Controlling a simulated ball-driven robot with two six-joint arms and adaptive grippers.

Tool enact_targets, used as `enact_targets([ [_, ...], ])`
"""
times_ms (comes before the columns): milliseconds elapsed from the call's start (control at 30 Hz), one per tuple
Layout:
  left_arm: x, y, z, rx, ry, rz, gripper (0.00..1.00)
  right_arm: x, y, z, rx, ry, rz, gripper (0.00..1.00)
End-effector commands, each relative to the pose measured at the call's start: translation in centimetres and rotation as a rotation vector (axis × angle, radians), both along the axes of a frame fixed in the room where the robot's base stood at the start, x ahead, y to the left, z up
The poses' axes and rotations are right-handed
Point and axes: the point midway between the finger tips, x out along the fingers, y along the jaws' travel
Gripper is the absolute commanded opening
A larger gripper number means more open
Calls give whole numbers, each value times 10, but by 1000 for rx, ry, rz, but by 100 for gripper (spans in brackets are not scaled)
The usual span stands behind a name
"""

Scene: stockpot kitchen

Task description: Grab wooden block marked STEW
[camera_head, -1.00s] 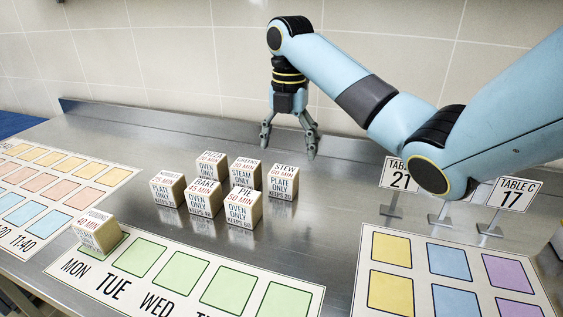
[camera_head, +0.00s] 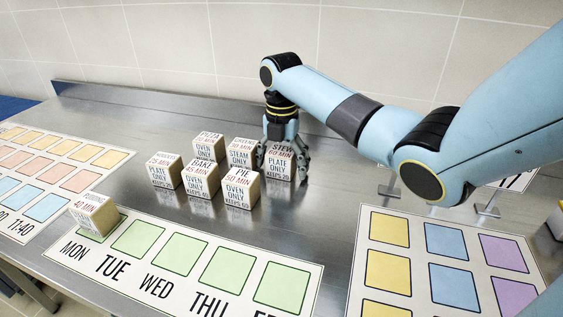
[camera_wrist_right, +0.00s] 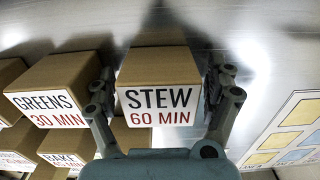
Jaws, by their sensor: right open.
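The wooden block marked STEW (camera_head: 280,160) stands on the steel counter at the right end of the back row of blocks. Its label "STEW 60 MIN" faces me in the right wrist view (camera_wrist_right: 160,105). My right gripper (camera_head: 281,166) is lowered over it, with one finger on each side of the block. In the right wrist view the right gripper (camera_wrist_right: 165,92) is open; the left finger is close to the block and a small gap shows at the right finger. My left gripper is not in view.
The GREENS block (camera_head: 242,153) stands just left of STEW, close to my left finger. The PIE block (camera_head: 241,188), BAKE block (camera_head: 200,180) and several others stand nearby. A weekday mat (camera_head: 95,262) lies in front. Sign stands (camera_head: 488,208) are at the right, partly behind my arm.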

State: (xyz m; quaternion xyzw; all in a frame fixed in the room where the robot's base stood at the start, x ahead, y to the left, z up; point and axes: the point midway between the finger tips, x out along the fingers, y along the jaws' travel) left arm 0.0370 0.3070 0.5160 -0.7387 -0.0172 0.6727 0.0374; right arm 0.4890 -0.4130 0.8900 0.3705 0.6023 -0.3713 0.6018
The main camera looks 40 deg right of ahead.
Motion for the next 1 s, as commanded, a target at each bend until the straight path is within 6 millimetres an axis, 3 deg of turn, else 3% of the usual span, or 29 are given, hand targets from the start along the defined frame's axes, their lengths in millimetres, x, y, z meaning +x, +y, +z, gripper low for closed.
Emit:
enact_targets([
  [133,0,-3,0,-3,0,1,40,0,0,0,0,0,0,85],
  [600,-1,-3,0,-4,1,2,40,0,0,1,0,-1,0,24],
  [1000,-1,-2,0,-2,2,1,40,1,0,7,0,-3,0,24],
])
